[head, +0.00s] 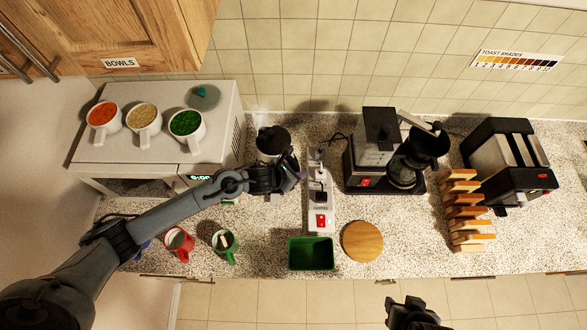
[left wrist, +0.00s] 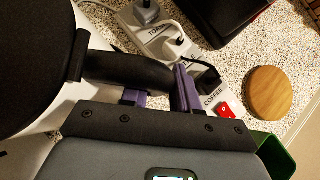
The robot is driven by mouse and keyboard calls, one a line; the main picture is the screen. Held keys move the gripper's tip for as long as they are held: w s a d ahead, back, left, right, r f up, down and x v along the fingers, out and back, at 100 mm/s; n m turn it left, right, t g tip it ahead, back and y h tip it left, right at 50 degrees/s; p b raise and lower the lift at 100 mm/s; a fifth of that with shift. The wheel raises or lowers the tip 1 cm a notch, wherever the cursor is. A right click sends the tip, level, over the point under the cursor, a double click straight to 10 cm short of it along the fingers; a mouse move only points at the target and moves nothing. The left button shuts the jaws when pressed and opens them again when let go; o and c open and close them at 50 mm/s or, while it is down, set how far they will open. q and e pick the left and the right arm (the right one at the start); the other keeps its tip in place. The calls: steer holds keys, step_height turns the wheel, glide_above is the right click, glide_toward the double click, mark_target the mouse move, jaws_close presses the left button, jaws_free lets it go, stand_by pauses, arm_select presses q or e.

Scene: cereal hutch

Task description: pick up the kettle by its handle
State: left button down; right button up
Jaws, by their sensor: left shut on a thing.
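The dark kettle (head: 272,141) is at the back of the counter, just right of the microwave. Its black body (left wrist: 35,50) fills the left of the left wrist view, with the handle (left wrist: 130,71) reaching out to the right. My left gripper (head: 296,172) is shut on the handle, and its purple fingers (left wrist: 162,92) show at the handle in the left wrist view. I cannot tell whether the kettle's base touches the counter. My right gripper (head: 413,314) is low in the head view, away from the kettle; its jaw opening is unclear.
A power strip (head: 320,195) with plugs is right of the kettle, then a coffee maker (head: 365,181). The microwave (head: 155,163) carries several mugs. A green tray (head: 311,254), round wooden lid (head: 362,241), red mug (head: 179,243) and green mug (head: 224,245) are near the front edge.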

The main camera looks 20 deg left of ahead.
arm_select(q)
steer(key=shift+w+r, duration=0.1)
steer(key=shift+r, duration=0.25)
